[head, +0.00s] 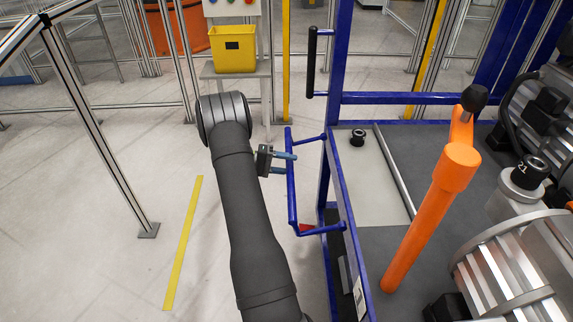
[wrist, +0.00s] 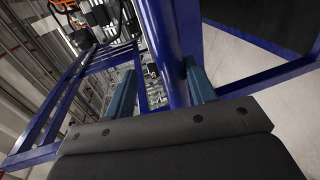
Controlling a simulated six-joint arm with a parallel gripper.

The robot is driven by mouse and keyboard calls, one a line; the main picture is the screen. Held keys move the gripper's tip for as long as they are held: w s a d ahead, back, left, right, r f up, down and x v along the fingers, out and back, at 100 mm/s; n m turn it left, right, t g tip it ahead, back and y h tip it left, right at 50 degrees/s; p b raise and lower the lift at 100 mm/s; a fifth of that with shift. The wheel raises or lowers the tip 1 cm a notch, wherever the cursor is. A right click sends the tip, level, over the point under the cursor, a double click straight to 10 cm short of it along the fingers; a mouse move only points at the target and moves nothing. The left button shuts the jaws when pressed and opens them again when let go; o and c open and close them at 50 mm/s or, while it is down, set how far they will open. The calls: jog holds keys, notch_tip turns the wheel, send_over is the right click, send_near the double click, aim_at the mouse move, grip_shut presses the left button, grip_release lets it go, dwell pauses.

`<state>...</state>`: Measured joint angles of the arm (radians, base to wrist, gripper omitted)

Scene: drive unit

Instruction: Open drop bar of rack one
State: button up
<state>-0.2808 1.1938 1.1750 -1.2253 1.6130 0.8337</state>
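The drop bar appears to be the blue U-shaped bar (head: 292,205) on the left side of the blue rack (head: 343,195). Its long part stands off from the rack frame and its two ends reach back to it. My gripper (head: 287,163) is at the upper half of this bar, its fingers pointing right. In the wrist view a blue bar (wrist: 168,45) passes between the two blue-grey fingers of my gripper (wrist: 163,88). A gap shows between the bar and the left finger; the bar is close to the right finger, and contact there cannot be told. The gripper is open around the bar.
An orange lever-like post (head: 428,215) and metal machine parts (head: 515,265) stand on the rack's right. A small black part (head: 358,137) lies on its grey surface. A yellow bin (head: 233,48) stands at the back. The floor (head: 130,265) on the left is mostly clear.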

jog(key=shift+a+r, duration=0.1)
jog(key=v, duration=1.7)
jog(key=shift+a, duration=0.15)
